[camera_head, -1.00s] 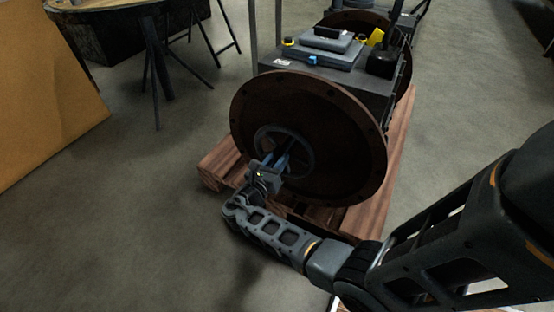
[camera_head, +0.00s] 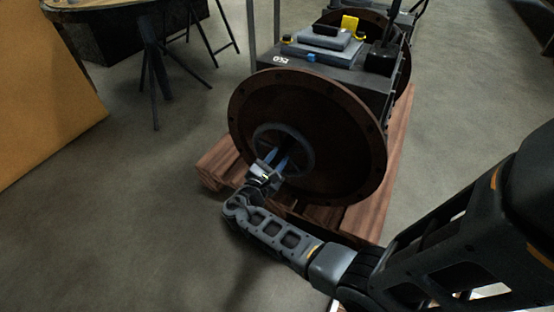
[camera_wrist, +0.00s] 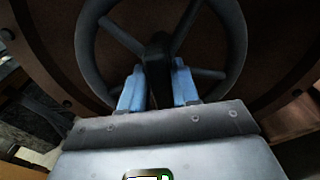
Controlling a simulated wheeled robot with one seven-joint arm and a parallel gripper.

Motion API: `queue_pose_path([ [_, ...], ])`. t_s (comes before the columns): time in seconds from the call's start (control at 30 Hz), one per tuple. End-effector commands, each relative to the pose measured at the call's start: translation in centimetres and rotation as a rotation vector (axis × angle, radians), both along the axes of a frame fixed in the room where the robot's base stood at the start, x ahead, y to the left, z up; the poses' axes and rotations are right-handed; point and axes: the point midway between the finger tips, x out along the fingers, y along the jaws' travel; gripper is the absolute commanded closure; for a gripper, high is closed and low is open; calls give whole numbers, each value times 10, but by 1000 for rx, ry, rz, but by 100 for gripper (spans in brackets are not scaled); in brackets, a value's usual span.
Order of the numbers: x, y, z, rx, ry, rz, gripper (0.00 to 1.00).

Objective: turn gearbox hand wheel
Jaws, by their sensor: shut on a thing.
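The gearbox hand wheel (camera_head: 306,146) is a dark grey spoked ring on the front of a large round rust-brown flange (camera_head: 345,130). In the wrist view the hand wheel (camera_wrist: 88,48) fills the upper middle, with several spokes meeting at a dark hub. My gripper (camera_head: 284,158) reaches it from the lower left. In the wrist view the two blue fingers of my gripper (camera_wrist: 158,88) are shut on a dark part of the wheel at its hub, one on each side. The part's far end is hidden.
The gearbox (camera_head: 345,78) stands on a wooden pallet (camera_head: 375,208). The floor (camera_head: 130,220) at lower left is clear.

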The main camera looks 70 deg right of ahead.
Motion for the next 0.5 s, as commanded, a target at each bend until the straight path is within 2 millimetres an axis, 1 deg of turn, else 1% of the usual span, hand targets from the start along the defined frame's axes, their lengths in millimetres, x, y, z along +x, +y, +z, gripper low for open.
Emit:
queue_pose_path([
  [0.2, 0, 1, -1, -2, -45, 1, 100],
  [0.5, -1, 1, -1, -3, -54, 1, 100],
])
